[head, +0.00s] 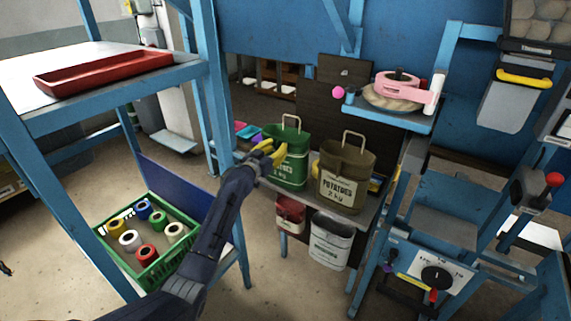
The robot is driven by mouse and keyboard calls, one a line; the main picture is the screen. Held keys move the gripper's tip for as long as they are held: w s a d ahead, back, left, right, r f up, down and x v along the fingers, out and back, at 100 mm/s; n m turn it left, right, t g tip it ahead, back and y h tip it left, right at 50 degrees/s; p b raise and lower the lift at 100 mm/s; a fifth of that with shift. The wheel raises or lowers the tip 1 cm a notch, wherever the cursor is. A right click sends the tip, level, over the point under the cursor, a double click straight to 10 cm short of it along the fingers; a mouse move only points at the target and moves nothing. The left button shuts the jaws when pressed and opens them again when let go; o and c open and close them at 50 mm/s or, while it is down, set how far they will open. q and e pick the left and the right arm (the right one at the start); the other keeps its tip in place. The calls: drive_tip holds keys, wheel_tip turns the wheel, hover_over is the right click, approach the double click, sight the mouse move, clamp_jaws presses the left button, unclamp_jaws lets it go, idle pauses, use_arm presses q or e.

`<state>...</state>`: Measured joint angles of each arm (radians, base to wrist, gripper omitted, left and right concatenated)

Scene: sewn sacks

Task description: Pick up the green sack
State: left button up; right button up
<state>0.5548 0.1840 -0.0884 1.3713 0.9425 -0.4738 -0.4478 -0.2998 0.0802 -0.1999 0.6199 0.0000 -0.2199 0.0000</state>
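The green sack (292,172) stands upright on a small table (372,207) in the middle of the head view. It has a pale loop handle on top and white print that reads 1 kg. My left gripper (270,153), with yellow fingers, is at the sack's upper left side and covers part of it. I cannot tell whether the fingers touch the sack or how far apart they are. My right gripper is not in view.
A brown potato sack (346,188) marked 2 kg stands close to the right of the green one. A blue-framed shelf with a red tray (103,73) is at left, above a green crate of spools (180,262). A white bucket (330,243) hangs below the table front.

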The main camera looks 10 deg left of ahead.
use_arm(q)
clamp_jaws()
drive_tip(key=shift+r, duration=0.1)
idle(0.5)
